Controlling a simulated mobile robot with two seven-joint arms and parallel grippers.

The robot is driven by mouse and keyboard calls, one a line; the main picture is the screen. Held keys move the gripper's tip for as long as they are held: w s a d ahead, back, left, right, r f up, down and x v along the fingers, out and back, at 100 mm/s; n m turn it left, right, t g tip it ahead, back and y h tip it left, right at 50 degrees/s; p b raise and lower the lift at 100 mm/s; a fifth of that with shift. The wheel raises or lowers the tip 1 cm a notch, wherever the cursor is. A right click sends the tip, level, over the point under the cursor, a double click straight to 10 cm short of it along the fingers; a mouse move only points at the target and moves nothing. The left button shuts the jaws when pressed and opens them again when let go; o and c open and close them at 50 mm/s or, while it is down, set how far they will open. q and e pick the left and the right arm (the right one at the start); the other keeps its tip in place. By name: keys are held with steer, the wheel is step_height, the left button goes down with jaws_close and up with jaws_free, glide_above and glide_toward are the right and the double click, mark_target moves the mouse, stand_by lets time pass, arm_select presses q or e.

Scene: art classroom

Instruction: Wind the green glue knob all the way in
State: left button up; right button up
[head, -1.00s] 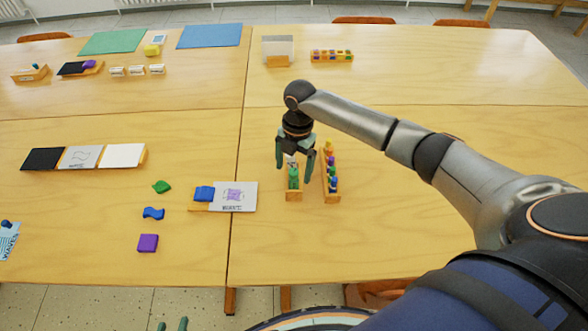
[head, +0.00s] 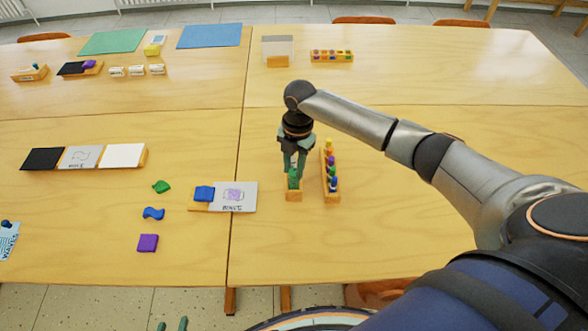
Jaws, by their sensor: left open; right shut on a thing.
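A green glue stick (head: 294,182) stands upright in a small wooden holder (head: 293,196) on the near table, right of the seam. My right gripper (head: 294,168) reaches down from above and is shut on the upper part of the green glue piece. The fingers hide most of its top, so how far the knob is wound cannot be seen. My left gripper (head: 172,325) shows only its two fingertips at the bottom edge, apart and empty, off the table's front edge.
A wooden rack (head: 332,196) of several coloured pieces stands just right of the holder. A card with a blue block (head: 204,194) lies to the left, near loose green (head: 161,187), blue (head: 153,213) and purple (head: 148,243) pieces. The table's right side is clear.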

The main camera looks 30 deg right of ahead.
steer(key=n, duration=0.3)
steer(key=n+b, duration=0.1)
steer(key=n, duration=0.2)
steer(key=shift+g+h, duration=0.3)
steer(key=n, duration=0.5)
steer(key=shift+h+b, duration=0.3)
steer(key=o, duration=1.4)
steer(key=shift+o, duration=0.2)
